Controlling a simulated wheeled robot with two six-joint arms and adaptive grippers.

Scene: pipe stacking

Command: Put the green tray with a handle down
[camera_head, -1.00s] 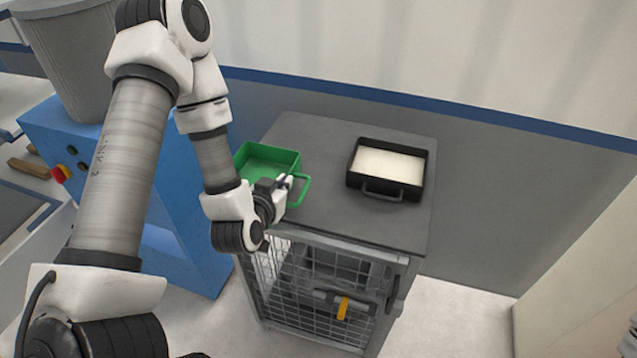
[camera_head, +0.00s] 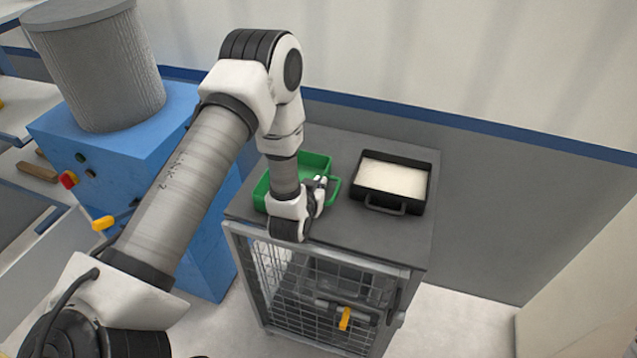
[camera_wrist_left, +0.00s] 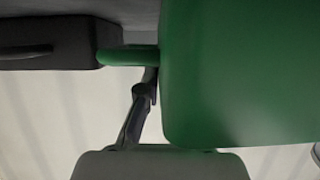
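The green tray (camera_head: 315,163) with a handle is over the left part of the grey cabinet top (camera_head: 385,232). I cannot tell whether its base touches the top. My left gripper (camera_head: 321,184) is at the tray's right side, shut on its green handle (camera_head: 335,189). My wrist and forearm hide the tray's middle and front. In the left wrist view, the green tray (camera_wrist_left: 240,75) fills the right side, its handle (camera_wrist_left: 125,56) sticks out left, and part of my gripper (camera_wrist_left: 145,100) meets the handle. My right gripper is not in view.
A black tray (camera_head: 421,199) with pale contents and a front handle stands right of the green tray, with a narrow gap. The cabinet top's front strip is clear. A blue machine (camera_head: 125,145) with a grey ribbed bin (camera_head: 100,65) stands left. A wall is behind.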

